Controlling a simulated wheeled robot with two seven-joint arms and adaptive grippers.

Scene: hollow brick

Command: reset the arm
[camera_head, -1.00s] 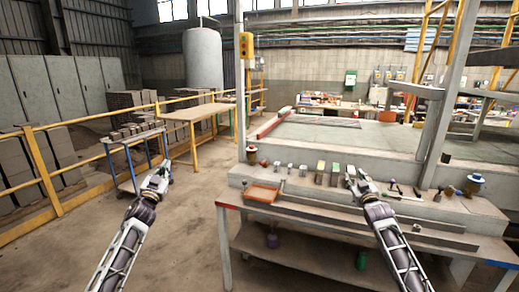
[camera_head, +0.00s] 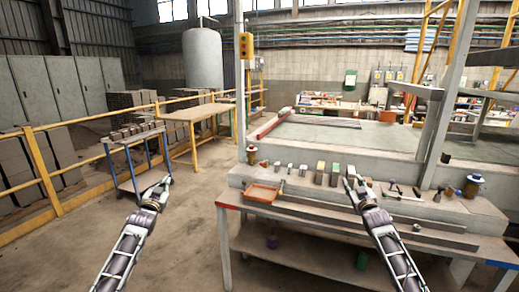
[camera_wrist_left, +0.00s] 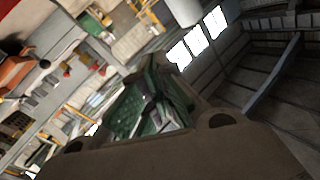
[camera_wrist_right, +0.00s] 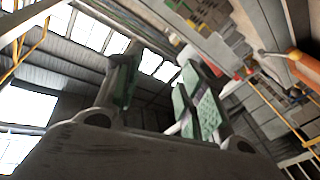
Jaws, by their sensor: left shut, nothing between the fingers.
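My left gripper (camera_head: 167,181) is at the end of the left arm, over the open floor left of the workbench. Its green-padded fingers are together and empty in the left wrist view (camera_wrist_left: 150,95). My right gripper (camera_head: 347,180) is in front of the workbench (camera_head: 290,208), overlapping its top in the head view. In the right wrist view its two fingers (camera_wrist_right: 160,95) stand apart with nothing between them. Both arms reach forward from the bottom of the head view.
An orange tray (camera_head: 262,193), several small blocks and hand tools lie on the workbench. A blue-framed rack (camera_head: 137,160) with bricks, a wooden table (camera_head: 195,115) and a yellow railing (camera_head: 45,180) stand to the left.

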